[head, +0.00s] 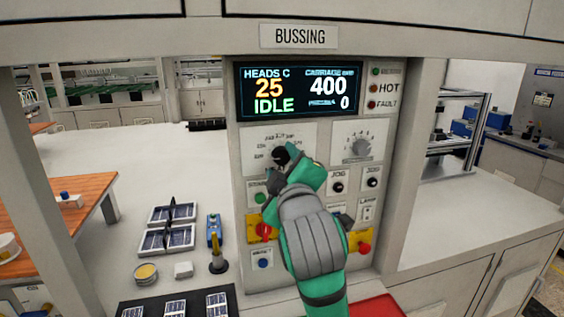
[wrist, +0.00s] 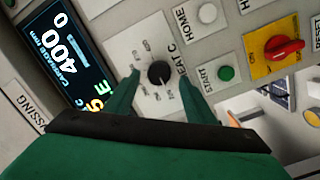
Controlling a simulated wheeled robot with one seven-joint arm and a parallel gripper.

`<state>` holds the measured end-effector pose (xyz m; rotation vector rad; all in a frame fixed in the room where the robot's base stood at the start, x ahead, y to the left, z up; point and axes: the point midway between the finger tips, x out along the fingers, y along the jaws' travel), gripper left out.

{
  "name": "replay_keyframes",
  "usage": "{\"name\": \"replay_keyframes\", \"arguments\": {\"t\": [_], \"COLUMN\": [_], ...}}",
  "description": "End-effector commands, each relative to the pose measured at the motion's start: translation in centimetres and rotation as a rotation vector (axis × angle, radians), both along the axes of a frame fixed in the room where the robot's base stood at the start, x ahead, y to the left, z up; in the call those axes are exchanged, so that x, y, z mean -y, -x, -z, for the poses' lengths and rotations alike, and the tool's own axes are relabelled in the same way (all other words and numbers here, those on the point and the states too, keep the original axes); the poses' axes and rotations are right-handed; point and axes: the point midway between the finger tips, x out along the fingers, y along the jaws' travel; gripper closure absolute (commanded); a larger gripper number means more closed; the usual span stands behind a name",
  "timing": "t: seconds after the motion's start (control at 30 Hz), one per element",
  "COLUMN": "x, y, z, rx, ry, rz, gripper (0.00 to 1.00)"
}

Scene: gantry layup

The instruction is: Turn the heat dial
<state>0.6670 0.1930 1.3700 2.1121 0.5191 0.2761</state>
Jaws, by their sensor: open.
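The heat dial is a round black knob (wrist: 158,73) with a ring of marks on a white plate labelled HEAT C. In the wrist view my gripper (wrist: 157,84) has one green finger on each side of the knob, with a gap between finger and knob on both sides. In the head view the knob (head: 281,155) shows just beyond my gripper (head: 288,165), whose hand hides much of the dial plate. The display (head: 301,88) above reads HEADS C 25, IDLE, and carriage 400.
Right of the heat dial is a second grey dial (head: 360,148). Below are JOG knobs (head: 338,187), a green START button (wrist: 226,73), a red switch on a yellow plate (wrist: 283,48) and a red button (head: 364,248). Solar cell pieces (head: 168,238) lie on the white table at left.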

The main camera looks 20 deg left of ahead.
Motion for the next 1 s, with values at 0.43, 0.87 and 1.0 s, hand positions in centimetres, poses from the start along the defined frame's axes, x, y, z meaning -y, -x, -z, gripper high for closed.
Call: {"name": "replay_keyframes", "arguments": {"t": [0.43,0.87,1.0], "x": [-0.5,-0.6,-0.6], "y": [-1.5,-1.4,-1.4], "z": [0.0,0.0,-0.1], "rx": [0.001,-0.003,-0.021], "ry": [-0.001,-0.007,-0.035], "rz": [0.003,0.001,0.001], "gripper": [0.5,0.91,0.91]}}
